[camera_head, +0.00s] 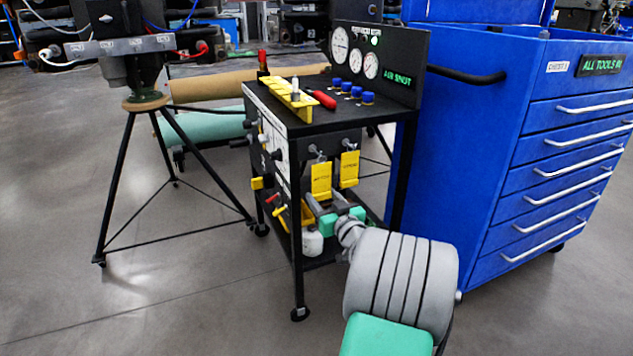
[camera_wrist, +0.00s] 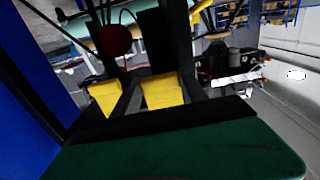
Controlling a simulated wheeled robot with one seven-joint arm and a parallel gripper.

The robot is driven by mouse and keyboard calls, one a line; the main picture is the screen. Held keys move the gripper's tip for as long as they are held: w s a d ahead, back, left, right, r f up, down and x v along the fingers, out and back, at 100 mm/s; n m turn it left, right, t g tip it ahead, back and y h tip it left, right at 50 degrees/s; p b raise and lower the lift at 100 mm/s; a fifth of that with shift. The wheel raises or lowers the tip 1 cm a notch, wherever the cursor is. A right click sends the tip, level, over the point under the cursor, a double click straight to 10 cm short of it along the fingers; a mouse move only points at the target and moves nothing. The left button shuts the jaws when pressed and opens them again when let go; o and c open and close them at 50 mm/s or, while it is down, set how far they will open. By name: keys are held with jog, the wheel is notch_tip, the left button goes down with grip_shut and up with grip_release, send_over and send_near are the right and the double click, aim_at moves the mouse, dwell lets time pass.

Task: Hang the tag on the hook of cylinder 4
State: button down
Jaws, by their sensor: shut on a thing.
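My gripper (camera_head: 324,203) is shut on a yellow tag (camera_head: 321,182) in front of the black cart's front side. The tag stands upright, just below a grey knob or hook (camera_head: 314,151); I cannot tell whether it touches it. In the wrist view the held tag (camera_wrist: 168,92) shows between the dark fingers (camera_wrist: 158,82). A second yellow tag (camera_head: 349,169) hangs to the right, below another hook (camera_head: 346,145); it also shows in the wrist view (camera_wrist: 106,97). No cylinder number is readable, so I cannot tell which hook is cylinder 4's.
The black cart (camera_head: 310,125) carries a gauge panel (camera_head: 370,60), a red-handled tool (camera_head: 321,98) and a yellow rack (camera_head: 290,97). A blue tool chest (camera_head: 470,150) stands close on the right. A tripod stand (camera_head: 145,105) is on the left. Floor is clear at front left.

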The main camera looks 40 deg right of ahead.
jog(key=shift+s, duration=0.15)
jog(key=shift+v, duration=1.9)
